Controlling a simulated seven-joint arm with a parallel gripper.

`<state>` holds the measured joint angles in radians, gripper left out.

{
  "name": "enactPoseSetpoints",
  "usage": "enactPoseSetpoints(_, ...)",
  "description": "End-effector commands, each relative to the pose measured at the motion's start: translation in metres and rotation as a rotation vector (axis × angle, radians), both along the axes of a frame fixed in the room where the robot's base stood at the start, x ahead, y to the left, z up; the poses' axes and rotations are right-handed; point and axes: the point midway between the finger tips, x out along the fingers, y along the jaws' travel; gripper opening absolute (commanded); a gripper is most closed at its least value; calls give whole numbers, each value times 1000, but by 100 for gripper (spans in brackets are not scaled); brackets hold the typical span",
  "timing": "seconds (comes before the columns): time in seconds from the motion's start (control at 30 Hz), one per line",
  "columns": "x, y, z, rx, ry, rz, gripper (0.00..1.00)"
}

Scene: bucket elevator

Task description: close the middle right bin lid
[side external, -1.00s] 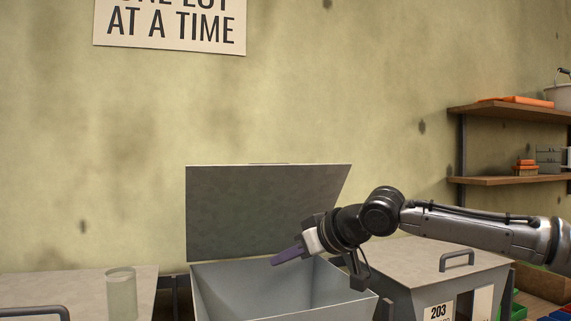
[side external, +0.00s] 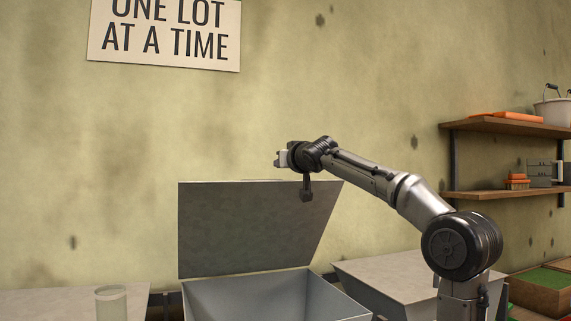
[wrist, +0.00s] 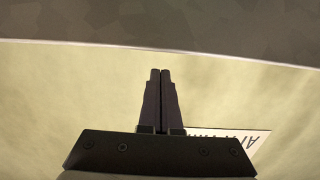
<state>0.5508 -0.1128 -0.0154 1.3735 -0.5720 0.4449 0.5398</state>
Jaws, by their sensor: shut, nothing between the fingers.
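The open bin (side external: 265,295) is a grey box with its lid (side external: 245,232) standing up at the back, leaning toward the wall. My gripper (side external: 282,158) is at the lid's top edge in the side view, seeming just above it; the fingers are mostly hidden there. In the wrist view my gripper (wrist: 160,72) has its two dark fingers together with nothing between them. The lid (wrist: 160,22) fills the top of that view as a dark grey band with a pale edge. The fingertips lie just short of that edge in the picture; I cannot tell the depth gap.
A closed grey bin (side external: 400,275) stands to the right, partly behind my arm. Another grey lid (side external: 60,302) with a clear cylinder (side external: 111,302) is at left. A wall sign (side external: 165,32) hangs above. Shelves (side external: 505,124) are at far right. The wall is close behind the lid.

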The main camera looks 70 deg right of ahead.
Motion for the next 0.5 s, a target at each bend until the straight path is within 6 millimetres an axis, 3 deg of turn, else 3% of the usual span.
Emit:
enactPoseSetpoints(0.3, 34, -34, -3, 1, 1, 0, 0)
enactPoseSetpoints(0.5, 23, -22, -16, -1, 0, 2, 0)
